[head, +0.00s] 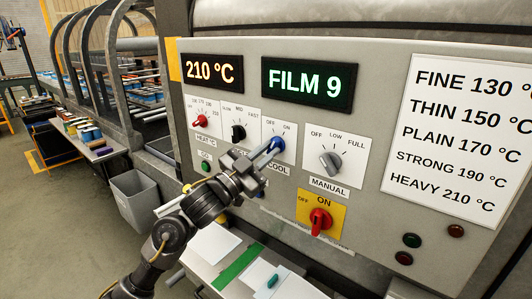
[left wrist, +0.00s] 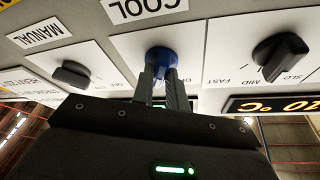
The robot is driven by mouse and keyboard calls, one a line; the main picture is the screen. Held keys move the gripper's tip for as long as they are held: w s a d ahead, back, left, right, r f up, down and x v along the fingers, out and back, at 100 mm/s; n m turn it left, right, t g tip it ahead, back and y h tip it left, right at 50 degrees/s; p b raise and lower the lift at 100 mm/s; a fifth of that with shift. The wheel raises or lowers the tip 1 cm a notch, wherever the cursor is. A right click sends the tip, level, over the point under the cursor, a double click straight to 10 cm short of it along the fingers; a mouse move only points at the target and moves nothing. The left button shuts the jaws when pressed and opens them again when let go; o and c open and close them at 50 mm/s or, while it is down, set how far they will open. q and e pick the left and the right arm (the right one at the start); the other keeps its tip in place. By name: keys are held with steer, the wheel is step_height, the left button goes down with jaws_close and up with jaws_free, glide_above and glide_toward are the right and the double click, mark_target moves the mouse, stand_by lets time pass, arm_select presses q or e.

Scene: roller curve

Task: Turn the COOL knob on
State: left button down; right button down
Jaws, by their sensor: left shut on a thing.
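The blue COOL knob (head: 279,143) is on a white plate of the grey control panel, with OFF printed at its upper left and ON at its upper right. My left gripper (head: 269,151) reaches up from the lower left and is shut on this knob. In the left wrist view, both fingers of the left gripper (left wrist: 163,82) are at the blue knob (left wrist: 160,56), one on each side. The fingers cover part of the knob, so I cannot tell where its pointer stands. My right gripper is not in view.
A red HEAT knob (head: 201,121) and a black speed knob (head: 238,132) are left of COOL. A grey MANUAL knob (head: 330,161) is right of it, and a red switch (head: 320,220) on a yellow plate is below. A shelf with papers (head: 213,243) lies under the panel.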

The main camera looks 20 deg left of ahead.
arm_select(q)
steer(key=c, duration=1.4)
jaws_free()
steer(key=shift+s+a+f, duration=0.2)
steer(key=shift+s+f, duration=0.1)
steer(key=b+v, duration=0.4)
steer(key=v, duration=0.6)
steer(key=shift+r, duration=0.1)
